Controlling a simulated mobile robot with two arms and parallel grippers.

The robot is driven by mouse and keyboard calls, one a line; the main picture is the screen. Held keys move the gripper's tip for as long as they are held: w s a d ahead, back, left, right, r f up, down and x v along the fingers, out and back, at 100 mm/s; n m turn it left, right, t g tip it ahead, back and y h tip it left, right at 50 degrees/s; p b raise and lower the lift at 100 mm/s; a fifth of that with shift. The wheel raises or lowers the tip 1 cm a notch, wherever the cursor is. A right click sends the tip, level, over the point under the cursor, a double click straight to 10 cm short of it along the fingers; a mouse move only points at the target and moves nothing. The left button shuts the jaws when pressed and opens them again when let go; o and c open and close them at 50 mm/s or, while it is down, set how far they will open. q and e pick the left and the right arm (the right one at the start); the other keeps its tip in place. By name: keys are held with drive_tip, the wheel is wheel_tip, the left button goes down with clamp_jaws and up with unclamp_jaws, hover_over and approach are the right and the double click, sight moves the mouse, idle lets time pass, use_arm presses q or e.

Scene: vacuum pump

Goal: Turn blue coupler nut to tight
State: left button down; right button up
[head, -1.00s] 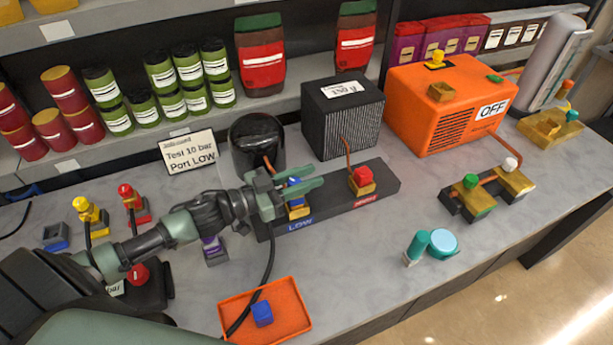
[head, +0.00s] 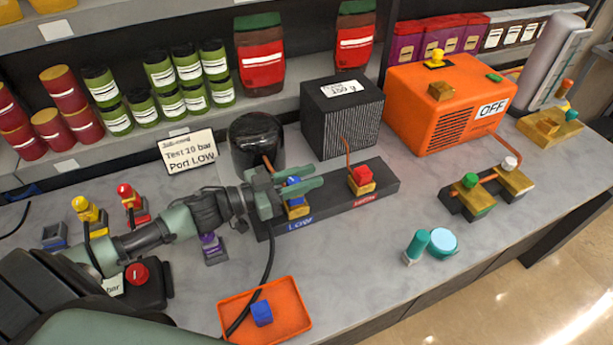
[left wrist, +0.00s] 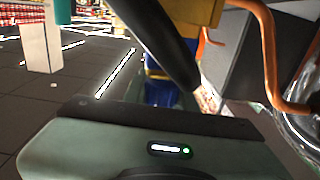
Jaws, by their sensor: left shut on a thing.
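A blue coupler nut (head: 293,182) sits on a brass port at the LOW end of the dark manifold block (head: 333,202). My left gripper (head: 298,181) reaches in from the left, and its green fingers are shut on the blue nut, one on each side. In the left wrist view, part of the blue nut (left wrist: 158,92) shows below a brass body, partly hidden by a dark finger. I cannot tell from the nut itself how tight it is. My right gripper is not in view.
A red nut (head: 362,174) stands on the block's other port. An orange tray (head: 290,333) with a blue cube (head: 262,312) lies in front. The orange pump (head: 440,105) marked OFF, a dark ribbed box (head: 343,115) and a glossy dark cylinder (head: 256,142) stand behind.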

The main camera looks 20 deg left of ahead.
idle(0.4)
use_arm(q)
drive_tip(key=c, duration=1.1)
unclamp_jaws()
wheel_tip(320, 180, up, 20)
drive_tip(key=shift+b, duration=0.5)
